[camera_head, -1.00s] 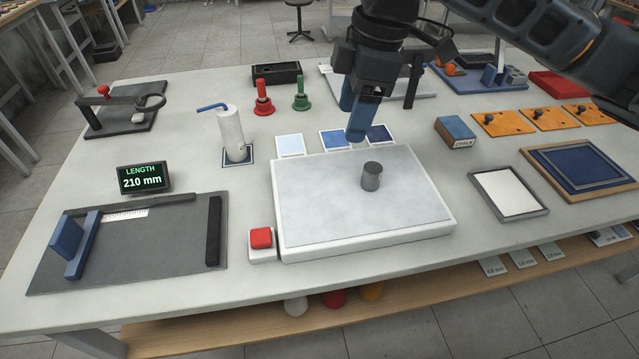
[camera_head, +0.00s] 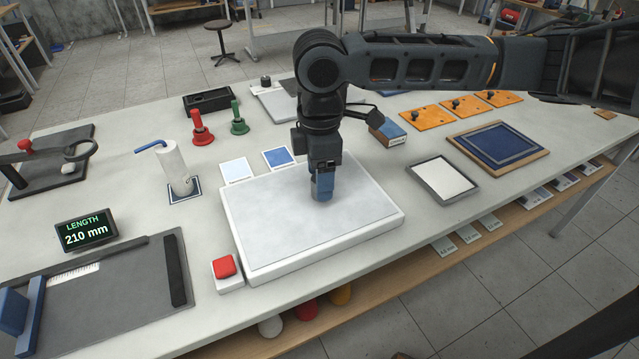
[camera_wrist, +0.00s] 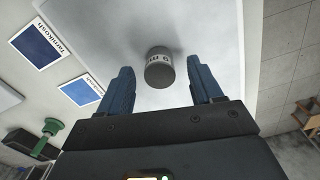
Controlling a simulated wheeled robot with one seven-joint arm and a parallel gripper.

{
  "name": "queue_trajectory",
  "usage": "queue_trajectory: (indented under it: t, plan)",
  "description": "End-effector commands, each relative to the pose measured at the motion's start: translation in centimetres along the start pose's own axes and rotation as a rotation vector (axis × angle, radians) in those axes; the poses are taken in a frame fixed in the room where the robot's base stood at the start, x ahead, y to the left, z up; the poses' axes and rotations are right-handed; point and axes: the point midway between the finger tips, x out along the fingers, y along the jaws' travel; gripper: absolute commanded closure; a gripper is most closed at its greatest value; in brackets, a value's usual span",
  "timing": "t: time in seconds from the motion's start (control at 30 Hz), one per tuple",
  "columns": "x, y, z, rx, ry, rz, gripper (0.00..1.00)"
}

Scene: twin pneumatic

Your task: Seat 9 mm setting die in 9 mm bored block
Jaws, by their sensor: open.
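A small grey metal cylinder (camera_wrist: 159,68) with a printed mm label, likely the setting die, stands on the white slab (camera_head: 265,222). In the wrist view it lies between and just beyond my two blue fingertips, with a gap on each side. My gripper (camera_head: 322,192) is low over the slab, pointing down, and in the wrist view (camera_wrist: 163,85) its jaws are apart and empty. In the head view my gripper mostly or wholly hides the cylinder. I cannot pick out the 9 mm bored block in these views.
A red button (camera_head: 226,267) sits at the slab's front left. Blue cards (camera_head: 278,157) lie behind it. A framed white pad (camera_head: 443,180) and orange plates (camera_head: 427,121) are to the right. A white cylinder with a blue arm (camera_head: 174,168) stands left. The slab around my gripper is clear.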

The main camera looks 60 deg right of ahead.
Motion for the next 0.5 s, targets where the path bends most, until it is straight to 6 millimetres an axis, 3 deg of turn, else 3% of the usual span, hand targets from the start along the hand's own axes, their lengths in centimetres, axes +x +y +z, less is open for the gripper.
queue_trajectory:
  t: [0.2,0.5]
  plan:
    - [0.14,0.01,-0.01,0.000,0.001,0.001,0.35]
    - [0.11,0.01,-0.02,0.000,0.001,0.000,0.63]
